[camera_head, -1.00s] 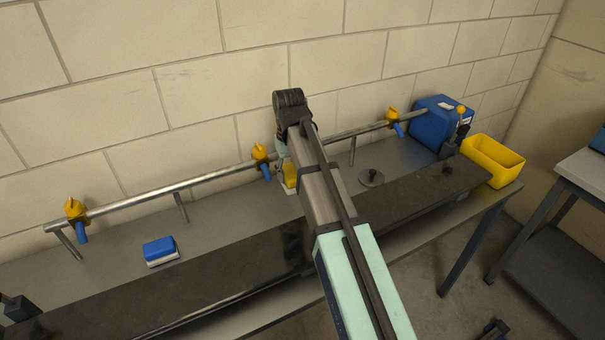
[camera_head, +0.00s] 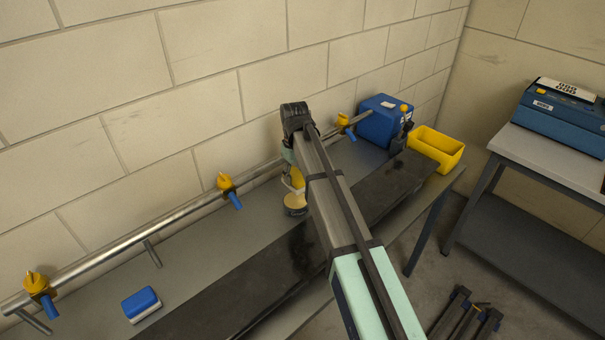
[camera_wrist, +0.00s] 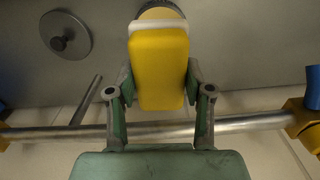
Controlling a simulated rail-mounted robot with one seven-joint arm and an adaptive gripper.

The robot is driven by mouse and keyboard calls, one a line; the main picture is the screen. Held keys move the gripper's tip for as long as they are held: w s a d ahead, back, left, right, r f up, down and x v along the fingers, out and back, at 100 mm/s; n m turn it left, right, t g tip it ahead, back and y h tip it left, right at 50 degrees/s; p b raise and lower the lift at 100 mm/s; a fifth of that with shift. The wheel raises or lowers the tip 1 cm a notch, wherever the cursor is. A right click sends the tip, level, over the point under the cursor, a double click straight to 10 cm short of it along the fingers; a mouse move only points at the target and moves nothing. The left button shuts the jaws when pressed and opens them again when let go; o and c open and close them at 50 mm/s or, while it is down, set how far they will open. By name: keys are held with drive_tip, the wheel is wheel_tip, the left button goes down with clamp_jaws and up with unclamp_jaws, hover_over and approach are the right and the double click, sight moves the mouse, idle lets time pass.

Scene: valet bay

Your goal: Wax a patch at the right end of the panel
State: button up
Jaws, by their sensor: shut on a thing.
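My gripper (camera_wrist: 158,80) is shut on a yellow block with a white pad (camera_wrist: 158,65), its pad end pointing away from the wrist. The block also shows in the head view (camera_head: 297,178), partly hidden by my arm. A round, tan-topped tin (camera_head: 295,204) sits on the bench just below the pad. Its rim shows behind the pad in the wrist view (camera_wrist: 160,12); I cannot tell if they touch. The long dark panel (camera_head: 235,284) lies along the bench front, its right end (camera_head: 415,168) left of a yellow bin. My arm crosses its middle, near a darker smudge (camera_head: 303,252).
A metal rail (camera_head: 110,249) with yellow-and-blue clamps (camera_head: 228,187) runs behind the panel. A blue-and-white block (camera_head: 141,304) lies left. A knobbed grey disc (camera_wrist: 66,34) lies near the tin. A blue box (camera_head: 380,122) and the yellow bin (camera_head: 437,148) stand at the right end.

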drive_tip(key=shift+f+b, duration=1.6)
drive_tip(key=shift+f, duration=1.35)
drive_tip(key=shift+f, duration=0.55)
idle(0.3)
drive_tip(key=shift+r+p, duration=2)
drive_tip(key=shift+r, duration=1.55)
